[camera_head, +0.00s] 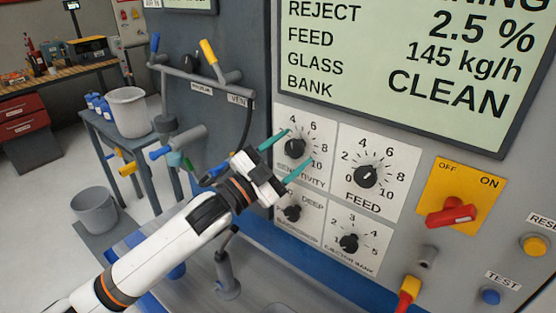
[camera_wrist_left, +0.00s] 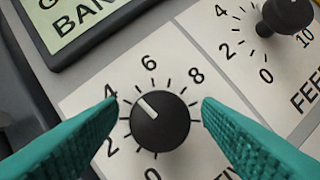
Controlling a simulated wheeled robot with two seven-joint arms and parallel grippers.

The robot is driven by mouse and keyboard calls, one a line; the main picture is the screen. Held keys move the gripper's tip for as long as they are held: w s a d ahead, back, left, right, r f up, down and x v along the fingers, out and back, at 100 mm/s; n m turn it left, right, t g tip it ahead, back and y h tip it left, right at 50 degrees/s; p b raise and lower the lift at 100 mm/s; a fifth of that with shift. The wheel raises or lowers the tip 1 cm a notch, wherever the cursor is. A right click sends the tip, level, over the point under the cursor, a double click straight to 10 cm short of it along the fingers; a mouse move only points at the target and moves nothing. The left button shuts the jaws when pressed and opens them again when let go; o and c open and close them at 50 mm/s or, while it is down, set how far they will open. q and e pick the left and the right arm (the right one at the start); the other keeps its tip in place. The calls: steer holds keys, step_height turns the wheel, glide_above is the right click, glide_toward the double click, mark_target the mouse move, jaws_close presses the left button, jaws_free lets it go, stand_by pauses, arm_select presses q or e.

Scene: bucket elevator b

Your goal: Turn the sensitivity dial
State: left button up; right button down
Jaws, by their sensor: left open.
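The sensitivity dial (camera_head: 295,147) is a round black knob on a white plate at the upper left of the control panel. In the left wrist view the dial (camera_wrist_left: 160,120) has a white pointer line aimed between 4 and 6. My left gripper (camera_head: 300,150) is open, with its teal fingers on either side of the dial. In the wrist view the fingers (camera_wrist_left: 160,106) show at left and right of the knob, with a gap to it on both sides. The head view does not show clearly how close the fingertips are to the plate. My right gripper is not in view.
The feed dial (camera_head: 365,176) is just right of the sensitivity dial. Two smaller black knobs (camera_head: 292,213) (camera_head: 349,243) sit below. A red switch (camera_head: 451,214) on a yellow plate is farther right. A display screen (camera_head: 410,60) is above. Pipes with coloured handles (camera_head: 208,52) stand left.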

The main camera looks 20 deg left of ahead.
arm_select(q)
steer(key=b+v, duration=0.4)
steer(key=v, duration=0.8)
steer(key=shift+f, duration=0.15)
